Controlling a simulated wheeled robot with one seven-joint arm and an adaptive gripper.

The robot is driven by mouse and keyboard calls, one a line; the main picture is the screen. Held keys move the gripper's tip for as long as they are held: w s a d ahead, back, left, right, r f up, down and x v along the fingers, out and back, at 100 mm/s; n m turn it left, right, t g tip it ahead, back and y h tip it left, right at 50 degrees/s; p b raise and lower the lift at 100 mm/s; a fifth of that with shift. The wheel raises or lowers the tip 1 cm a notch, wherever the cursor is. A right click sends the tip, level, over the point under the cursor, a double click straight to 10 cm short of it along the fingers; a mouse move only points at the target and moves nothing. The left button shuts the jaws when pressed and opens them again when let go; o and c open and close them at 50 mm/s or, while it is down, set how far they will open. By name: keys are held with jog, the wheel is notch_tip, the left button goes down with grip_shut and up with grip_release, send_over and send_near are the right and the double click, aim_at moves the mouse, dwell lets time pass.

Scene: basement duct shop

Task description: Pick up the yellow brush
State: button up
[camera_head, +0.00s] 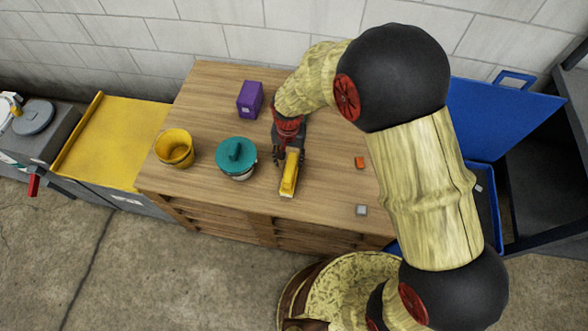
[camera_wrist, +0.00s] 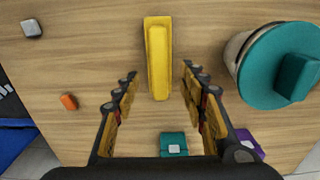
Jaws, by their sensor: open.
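The yellow brush (camera_head: 289,177) lies on the wooden table near its front edge. It is a long yellow block with a raised top, seen lengthwise in the wrist view (camera_wrist: 157,55). My gripper (camera_head: 284,152) is just behind the brush, pointing down to the table. In the wrist view my gripper (camera_wrist: 159,80) is open and empty, with its fingers on either side of the brush's near end. Gaps show between the fingers and the brush. I cannot tell how high the fingertips are above the table.
A teal-lidded pot (camera_head: 237,157) stands close left of the brush, with a yellow bucket (camera_head: 174,149) beyond. A purple box (camera_head: 250,99) is behind. An orange block (camera_head: 359,162) and grey block (camera_head: 361,210) lie right. A small teal object (camera_wrist: 173,144) is below my gripper's palm.

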aim_at(290, 167)
notch_tip(290, 167, down, 8)
jog(key=b, duration=0.3)
jog(key=shift+w+d+r+b, duration=0.1)
jog(key=shift+b, duration=0.2)
jog(key=c, duration=0.3)
jog(key=c, duration=0.8)
